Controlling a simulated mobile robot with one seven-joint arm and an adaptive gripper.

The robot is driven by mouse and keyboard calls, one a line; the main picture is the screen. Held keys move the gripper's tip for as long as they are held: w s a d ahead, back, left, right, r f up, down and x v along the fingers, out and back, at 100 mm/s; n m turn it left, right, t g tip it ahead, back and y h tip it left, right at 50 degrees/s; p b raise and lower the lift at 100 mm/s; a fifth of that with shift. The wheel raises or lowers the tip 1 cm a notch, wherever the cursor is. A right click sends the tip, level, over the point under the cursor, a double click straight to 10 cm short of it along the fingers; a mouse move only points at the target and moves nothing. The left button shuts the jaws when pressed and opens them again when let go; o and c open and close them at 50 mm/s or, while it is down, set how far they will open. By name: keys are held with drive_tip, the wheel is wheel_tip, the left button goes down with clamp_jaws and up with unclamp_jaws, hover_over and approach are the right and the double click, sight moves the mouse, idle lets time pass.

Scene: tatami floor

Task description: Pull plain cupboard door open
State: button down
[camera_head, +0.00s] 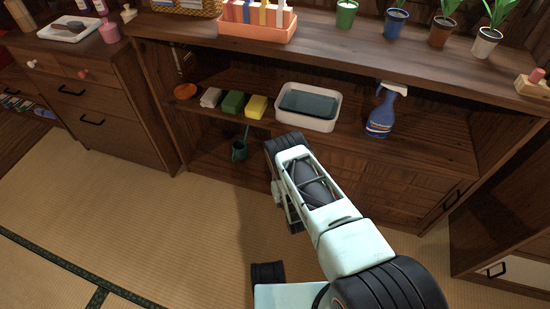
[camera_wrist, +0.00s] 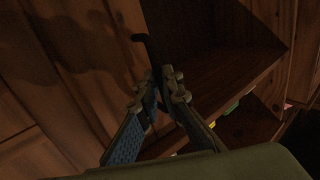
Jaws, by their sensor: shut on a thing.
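In the wrist view my gripper (camera_wrist: 163,78) is shut on a dark bar handle (camera_wrist: 142,39), whose bent end shows beyond the fingertips. A brown wooden panel (camera_wrist: 75,75) fills the left of this view; whether it is the plain cupboard door I cannot tell. An open shelf space (camera_wrist: 225,75) shows to its right. In the head view my forearm covers the fingers and the held handle. The wooden cupboard (camera_head: 440,130) stands behind my arm, with open shelves at the left and a planked front (camera_head: 385,190) at the lower right.
A white basin (camera_head: 328,116), sponges (camera_head: 232,103) and a blue spray bottle (camera_head: 382,112) stand on the shelf. A dark green watering can (camera_head: 239,150) is below. Potted plants line the top. The tatami (camera_head: 130,220) at left is clear.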

drive_tip(key=shift+s, duration=0.1)
drive_tip(key=c, duration=2.1)
unclamp_jaws()
wheel_tip(320, 180, up, 10)
